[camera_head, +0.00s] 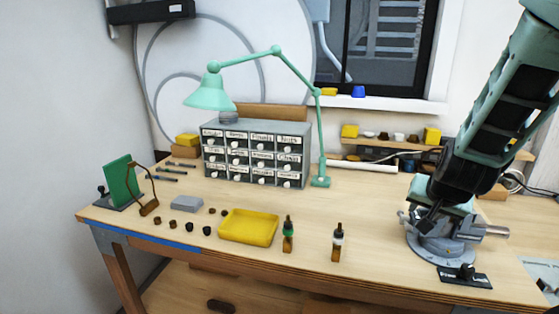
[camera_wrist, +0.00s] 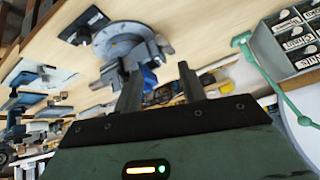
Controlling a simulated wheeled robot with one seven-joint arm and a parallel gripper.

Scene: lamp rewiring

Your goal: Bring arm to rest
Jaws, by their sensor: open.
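My gripper is open and empty. Its two fingers (camera_wrist: 160,92) show in the wrist view, apart, with nothing between them. In the head view my arm comes down from the upper right, and the gripper end (camera_head: 432,212) is over or in front of the grey vise (camera_head: 440,245); the exact gap to it cannot be told. The vise also shows in the wrist view (camera_wrist: 122,42), beyond the fingers. The green lamp (camera_head: 212,92) stands upright at the back of the workbench (camera_head: 200,275), left of my arm.
A drawer cabinet (camera_head: 255,155) stands at the back. A yellow tray (camera_head: 248,228), two dropper bottles (camera_head: 288,236) (camera_head: 337,243), a grey block (camera_head: 186,203) and a green board (camera_head: 122,180) are along the front and left. Bare wood lies between the bottles and cabinet.

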